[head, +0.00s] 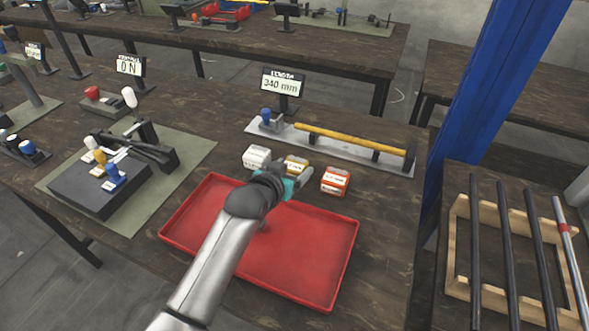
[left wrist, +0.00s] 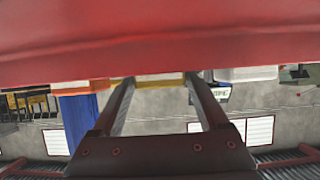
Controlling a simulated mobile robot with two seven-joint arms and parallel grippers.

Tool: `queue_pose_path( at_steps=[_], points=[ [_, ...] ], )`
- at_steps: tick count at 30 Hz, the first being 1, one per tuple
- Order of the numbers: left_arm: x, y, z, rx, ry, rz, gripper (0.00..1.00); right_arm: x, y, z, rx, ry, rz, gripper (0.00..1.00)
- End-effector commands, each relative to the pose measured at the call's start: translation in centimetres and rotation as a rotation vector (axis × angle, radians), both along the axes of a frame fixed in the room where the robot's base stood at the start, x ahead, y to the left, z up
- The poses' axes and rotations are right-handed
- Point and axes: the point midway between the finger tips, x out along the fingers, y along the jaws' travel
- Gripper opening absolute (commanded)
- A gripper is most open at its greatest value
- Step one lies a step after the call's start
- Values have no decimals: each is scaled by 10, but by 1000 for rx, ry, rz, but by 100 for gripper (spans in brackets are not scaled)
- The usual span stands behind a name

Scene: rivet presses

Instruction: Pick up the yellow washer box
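The yellow washer box (head: 296,163) stands on the dark wooden bench just behind the red tray, between a white box (head: 257,157) and an orange-red box (head: 335,180). My left gripper (head: 288,178) is low over the tray's far edge, in front of the yellow box and partly hiding it. In the left wrist view the two fingers (left wrist: 160,82) are apart, and the yellow box (left wrist: 160,77) shows between their tips. The red tray's underside or rim fills the top of that view. I cannot tell whether the fingers touch the box. My right gripper is not in view.
The red tray (head: 322,269) lies under my left forearm. Behind the boxes is a length gauge with a yellow rod (head: 345,138) and a 340 mm display (head: 282,83). A press (head: 110,175) stands at left. A blue post (head: 500,90) and a rod rack (head: 455,245) are at right.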

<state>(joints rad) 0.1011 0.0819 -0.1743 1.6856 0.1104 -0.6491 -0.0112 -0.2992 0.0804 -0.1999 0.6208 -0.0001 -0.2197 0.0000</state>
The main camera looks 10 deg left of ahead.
Motion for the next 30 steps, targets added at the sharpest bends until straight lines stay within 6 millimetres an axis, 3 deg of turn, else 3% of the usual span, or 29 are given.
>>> queue_pose_path(
  at_steps=[2,18,30],
  points=[
    [0,0,0,0,0,0,67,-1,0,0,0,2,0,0],
    [0,0,0,2,1,0,8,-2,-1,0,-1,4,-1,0],
    [0,0,9,1,-1,0,7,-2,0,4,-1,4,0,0]
  ],
)
